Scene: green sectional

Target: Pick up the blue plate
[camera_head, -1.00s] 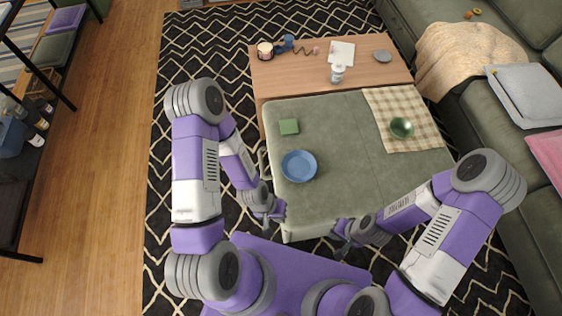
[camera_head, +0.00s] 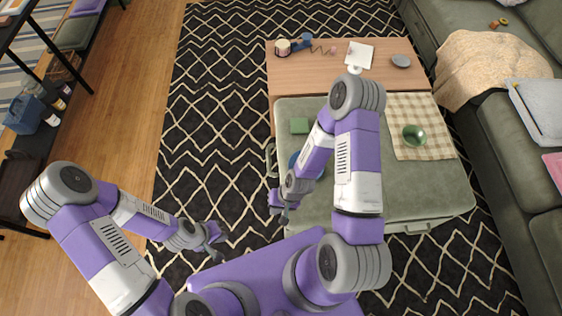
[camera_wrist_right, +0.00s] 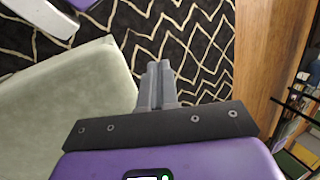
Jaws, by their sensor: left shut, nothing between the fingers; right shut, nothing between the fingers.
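The blue plate (camera_head: 293,160) lies on the green ottoman (camera_head: 380,190), near its left edge. My right forearm covers most of it in the head view, and only slivers of blue show. My right gripper (camera_head: 281,205) is shut and empty at the ottoman's near left corner, nearer to me than the plate. In the right wrist view its closed fingers (camera_wrist_right: 157,85) point past the ottoman's edge toward the rug, and no plate shows there. My left gripper (camera_head: 217,236) is shut and empty over the rug, left of the ottoman.
A green square item (camera_head: 299,125) lies beyond the plate. A green bowl (camera_head: 413,134) sits on a checkered cloth (camera_head: 424,109) at right. A wooden table (camera_head: 380,74) with small items adjoins the ottoman's far side. Open patterned rug (camera_head: 215,130) lies left.

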